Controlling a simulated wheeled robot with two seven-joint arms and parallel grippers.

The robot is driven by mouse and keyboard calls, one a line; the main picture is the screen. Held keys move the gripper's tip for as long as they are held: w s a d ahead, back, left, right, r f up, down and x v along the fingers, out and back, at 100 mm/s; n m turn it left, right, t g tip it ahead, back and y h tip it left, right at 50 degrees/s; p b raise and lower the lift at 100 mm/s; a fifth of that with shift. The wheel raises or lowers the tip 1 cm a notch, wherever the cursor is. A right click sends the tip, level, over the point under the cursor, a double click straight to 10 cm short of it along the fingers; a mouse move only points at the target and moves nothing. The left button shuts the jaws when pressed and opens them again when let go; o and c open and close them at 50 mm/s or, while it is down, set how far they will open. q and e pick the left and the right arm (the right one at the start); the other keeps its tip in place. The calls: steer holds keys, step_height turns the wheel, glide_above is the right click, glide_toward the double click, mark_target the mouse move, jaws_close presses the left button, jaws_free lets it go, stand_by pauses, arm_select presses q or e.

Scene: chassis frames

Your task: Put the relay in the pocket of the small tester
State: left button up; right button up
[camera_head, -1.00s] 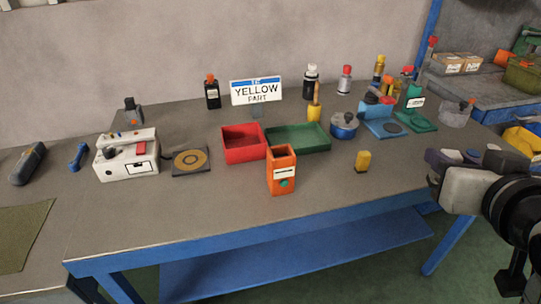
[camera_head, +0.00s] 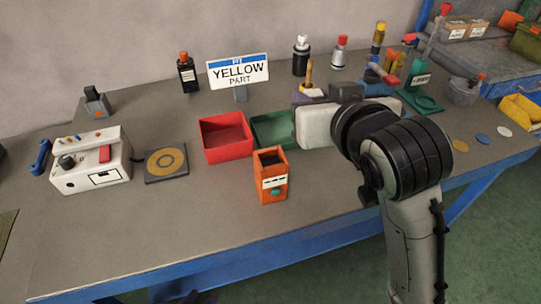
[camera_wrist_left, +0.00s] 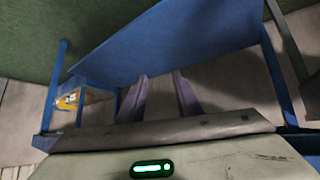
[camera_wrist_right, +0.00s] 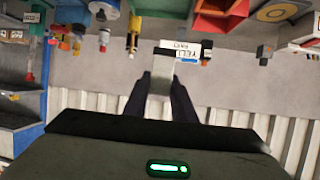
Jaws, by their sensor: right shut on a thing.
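An orange box (camera_head: 271,182) with an open pocket on top, a white label and a teal button stands upright near the table's front edge; it looks like the small tester. My right gripper (camera_head: 326,94) is raised over the back of the table, to the right of the box and apart from it. In the right wrist view its dark fingers are shut on a pale grey piece (camera_wrist_right: 160,84), seemingly the relay, mostly hidden in the head view. My left gripper (camera_wrist_left: 160,92) is open and empty, low over the floor by the blue table frame, outside the head view.
A red tray (camera_head: 247,153) and a green tray (camera_head: 262,139) stand behind the box. A white device (camera_head: 92,182) and a ringed pad (camera_head: 149,176) stand left. A "YELLOW PART" sign (camera_head: 237,84) stands behind. The table's front left is clear.

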steer(key=n+y, duration=0.1)
glide_above(271, 148)
steer(key=s, duration=0.3)
steer(key=shift+w+f, duration=0.15)
steer(key=shift+f, duration=4.9)
steer(key=shift+f, duration=0.2)
steer(key=o, duration=1.1)
steer(key=shift+r, duration=0.15)
